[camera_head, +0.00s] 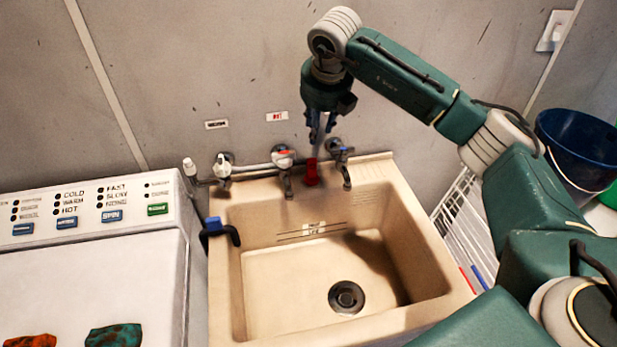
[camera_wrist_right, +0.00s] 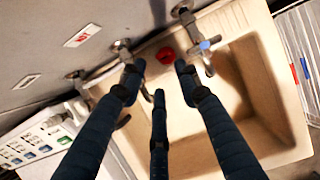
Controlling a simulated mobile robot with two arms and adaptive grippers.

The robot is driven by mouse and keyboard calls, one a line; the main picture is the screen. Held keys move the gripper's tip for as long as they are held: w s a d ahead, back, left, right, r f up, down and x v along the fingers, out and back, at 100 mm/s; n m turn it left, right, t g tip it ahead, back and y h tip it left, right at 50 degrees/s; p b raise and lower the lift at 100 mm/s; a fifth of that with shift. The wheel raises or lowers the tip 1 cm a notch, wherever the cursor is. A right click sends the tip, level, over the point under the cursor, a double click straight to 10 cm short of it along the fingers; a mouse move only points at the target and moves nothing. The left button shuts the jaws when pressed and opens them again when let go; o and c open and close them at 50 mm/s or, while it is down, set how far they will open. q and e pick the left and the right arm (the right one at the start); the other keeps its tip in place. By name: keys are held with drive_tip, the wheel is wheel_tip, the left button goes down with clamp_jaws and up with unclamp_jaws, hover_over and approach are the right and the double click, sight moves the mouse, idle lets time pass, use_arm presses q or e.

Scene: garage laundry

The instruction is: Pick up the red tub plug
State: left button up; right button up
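The red tub plug (camera_head: 311,172) stands on the back ledge of the beige sink (camera_head: 228,290), between two taps. My right gripper (camera_head: 318,136) points down above the plug, with its fingertips apart from it in the head view. In the right wrist view the plug (camera_wrist_right: 166,55) shows just past the gap between the two upper fingertips of my right gripper (camera_wrist_right: 159,72). The fingers are spread and nothing is between them. The third finger is below. My left gripper is in neither view.
Taps (camera_head: 284,172) stand close on either side of the plug, with the wall behind. A blue-and-black clamp-like item (camera_head: 219,233) sits on the sink's left rim. A washing machine (camera_head: 100,270) is at left, a white rack (camera_head: 462,225) and dark blue bucket (camera_head: 580,148) at right.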

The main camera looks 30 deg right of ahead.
wheel_tip(320, 180, down, 3)
drive_tip(key=b, duration=0.2)
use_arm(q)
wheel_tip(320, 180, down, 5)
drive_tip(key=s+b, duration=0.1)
use_arm(e)
drive_tip(key=p, duration=0.1)
hover_over(312, 162)
drive_tip(key=s, duration=0.2)
wheel_tip(312, 162, down, 6)
drive_tip(key=shift+w+a+f, duration=0.1)
drive_tip(key=shift+a+f, duration=0.05)
drive_tip(key=shift+f, duration=0.05)
drive_tip(key=p+x, duration=0.1)
drive_tip(key=x, duration=0.1)
drive_tip(key=p+x, duration=0.1)
drive_tip(key=x, duration=0.1)
drive_tip(key=shift+a+f+p, duration=0.1)
drive_tip(key=shift+f+p, duration=0.2)
drive_tip(key=shift+f, duration=0.05)
drive_tip(key=shift+w+f, duration=0.1)
drive_tip(key=shift+f, duration=0.4)
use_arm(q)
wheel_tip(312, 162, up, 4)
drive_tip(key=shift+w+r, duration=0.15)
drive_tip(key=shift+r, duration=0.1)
use_arm(e)
drive_tip(key=shift+r, duration=0.1)
clamp_jaws()
